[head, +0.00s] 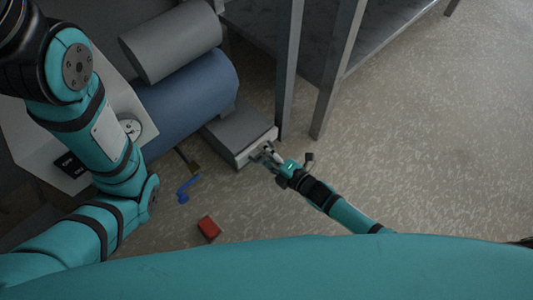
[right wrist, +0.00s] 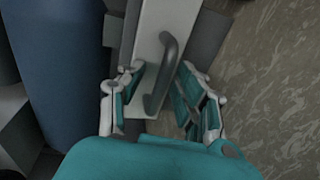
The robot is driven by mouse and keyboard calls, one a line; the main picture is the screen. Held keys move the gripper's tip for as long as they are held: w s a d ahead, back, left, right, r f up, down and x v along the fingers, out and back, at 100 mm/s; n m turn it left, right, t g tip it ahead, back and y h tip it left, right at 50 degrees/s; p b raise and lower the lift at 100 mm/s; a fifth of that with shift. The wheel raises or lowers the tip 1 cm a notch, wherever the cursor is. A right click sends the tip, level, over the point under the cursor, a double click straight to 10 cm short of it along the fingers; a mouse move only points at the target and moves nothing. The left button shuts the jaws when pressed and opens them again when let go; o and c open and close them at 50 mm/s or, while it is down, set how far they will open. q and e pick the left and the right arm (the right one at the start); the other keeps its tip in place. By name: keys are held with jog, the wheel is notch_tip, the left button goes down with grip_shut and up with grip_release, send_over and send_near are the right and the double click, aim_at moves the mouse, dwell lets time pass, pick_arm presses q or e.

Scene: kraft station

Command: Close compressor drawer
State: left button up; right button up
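The compressor drawer is a low grey box with a pale front (head: 256,148), beside the blue compressor tank (head: 190,95). In the right wrist view the drawer's pale front (right wrist: 190,14) carries a grey bar handle (right wrist: 161,75). My right gripper (head: 265,151) is at the drawer front. In the right wrist view its fingers (right wrist: 160,88) are spread, one on each side of the handle, with gaps visible. Whether the drawer stands out from its housing is hard to tell. My left arm crosses the left side of the head view; its gripper is not visible.
A grey cylinder (head: 170,42) lies above the blue tank. A metal shelf with upright legs (head: 338,65) stands just right of the drawer. A red block (head: 208,228) and a blue item (head: 186,189) lie on the floor. The floor at right is clear.

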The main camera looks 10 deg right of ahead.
jog(key=v, duration=1.2)
dwell(0.4)
